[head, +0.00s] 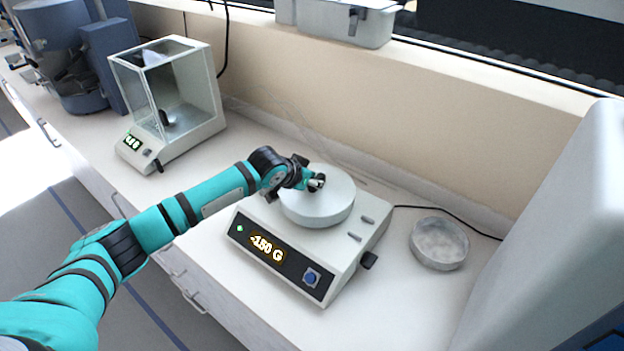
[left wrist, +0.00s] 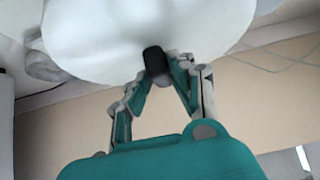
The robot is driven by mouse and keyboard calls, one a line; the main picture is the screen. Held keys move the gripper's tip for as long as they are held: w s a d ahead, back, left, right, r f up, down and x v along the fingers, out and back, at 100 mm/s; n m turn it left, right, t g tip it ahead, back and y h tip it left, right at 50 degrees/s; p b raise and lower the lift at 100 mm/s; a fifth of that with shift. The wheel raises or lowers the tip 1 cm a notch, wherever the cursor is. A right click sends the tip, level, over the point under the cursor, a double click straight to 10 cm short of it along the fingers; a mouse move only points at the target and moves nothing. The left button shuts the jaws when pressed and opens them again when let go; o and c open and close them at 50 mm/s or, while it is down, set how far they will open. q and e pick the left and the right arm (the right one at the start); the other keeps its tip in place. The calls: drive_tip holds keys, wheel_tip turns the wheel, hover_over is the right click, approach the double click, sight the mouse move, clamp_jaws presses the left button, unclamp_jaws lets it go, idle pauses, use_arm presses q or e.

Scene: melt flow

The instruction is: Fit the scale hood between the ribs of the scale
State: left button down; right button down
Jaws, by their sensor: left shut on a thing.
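The scale (head: 345,262) is a white box with a dark front panel, lit yellow digits and a blue button. The scale hood (head: 322,212) is a round, pale lid over the top of the scale. I cannot tell whether it rests there or hangs just above. Two grey ribs (head: 367,218) show on the scale's top, right of the hood; any others are hidden. My left gripper (head: 316,183) is shut on the hood's dark knob. In the left wrist view, the fingers (left wrist: 160,68) close around that knob, under the white hood (left wrist: 105,35).
A glass-sided balance (head: 170,95) stands at the back left. A round grey dish (head: 438,244) lies to the right of the scale, near a black cable. The wall (head: 350,130) runs close behind. A large white body (head: 560,230) bounds the right side.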

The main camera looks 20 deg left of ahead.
idle(0.3)
use_arm(q)
drive_tip(key=shift+f+b, duration=0.6)
drive_tip(key=shift+f, duration=0.5)
drive_tip(key=c, duration=1.1)
unclamp_jaws()
drive_tip(key=shift+o, duration=0.2)
drive_tip(key=v, duration=1.2)
